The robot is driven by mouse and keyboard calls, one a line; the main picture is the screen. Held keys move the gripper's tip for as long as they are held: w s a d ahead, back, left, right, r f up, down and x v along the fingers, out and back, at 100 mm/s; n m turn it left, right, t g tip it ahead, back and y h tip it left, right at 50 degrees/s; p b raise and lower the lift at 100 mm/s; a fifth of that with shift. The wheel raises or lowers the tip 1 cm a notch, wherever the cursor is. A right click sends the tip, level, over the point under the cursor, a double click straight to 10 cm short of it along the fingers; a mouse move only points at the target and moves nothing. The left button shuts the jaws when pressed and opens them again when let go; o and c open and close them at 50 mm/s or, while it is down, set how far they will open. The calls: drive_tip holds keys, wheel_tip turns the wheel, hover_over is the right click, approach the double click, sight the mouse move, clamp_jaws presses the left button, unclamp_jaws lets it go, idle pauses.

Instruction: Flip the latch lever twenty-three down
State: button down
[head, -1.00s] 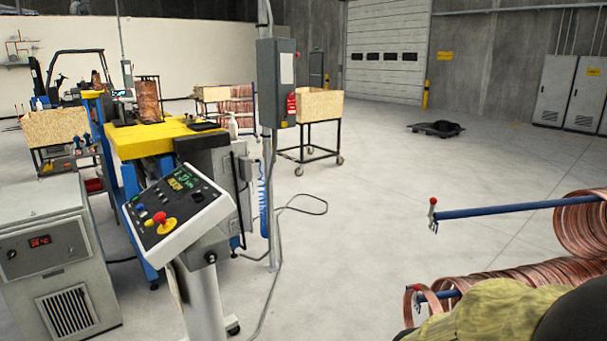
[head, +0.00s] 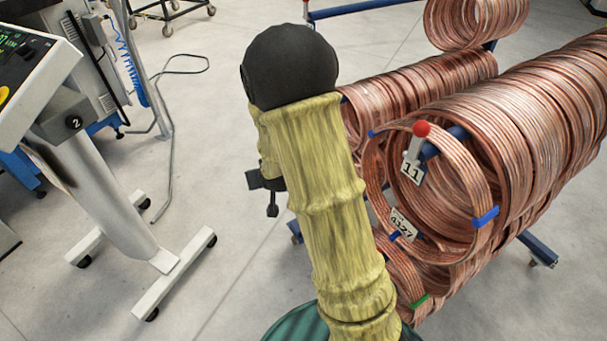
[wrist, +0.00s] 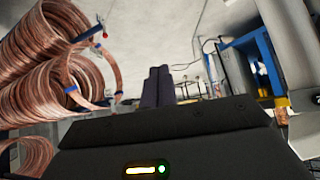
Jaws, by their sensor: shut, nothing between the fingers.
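No lever marked twenty-three can be read in these views. A grey latch lever with a red knob (head: 412,155), its plate marked 11, stands up at the end of a blue bar that carries a copper coil. A red knob (wrist: 104,35) also shows near the coils in the wrist view; its number cannot be read. My gripper (wrist: 158,73) is shut and empty, its dark fingers together and apart from the coils. In the head view my sleeved arm is in front of the rack and hides part of it, and the fingers are not clear.
Large copper coils (head: 540,110) fill the right side, on a blue rack with a foot (head: 538,248). Another blue bar (head: 360,10) sticks out behind. A control console (head: 35,75) on a white wheeled stand (head: 175,275) is at left. Bare floor lies between.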

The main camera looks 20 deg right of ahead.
drive_tip(key=w+a+f+t+b, duration=0.25)
drive_tip(key=w+f+b, duration=0.35)
drive_tip(key=f, duration=0.6)
drive_tip(key=a+f+n+t+y+b, duration=0.2)
drive_tip(key=a+f+y+b, duration=0.1)
drive_tip(key=f, duration=0.6)
drive_tip(key=w+a+f+n+t+y+b, duration=0.1)
drive_tip(key=a+f+t+y+b, duration=0.2)
drive_tip(key=f, duration=0.7)
drive_tip(key=y+b, duration=0.2)
drive_tip(key=b, duration=0.1)
drive_tip(key=shift+w+f+n, duration=0.15)
drive_tip(key=shift+n, duration=0.25)
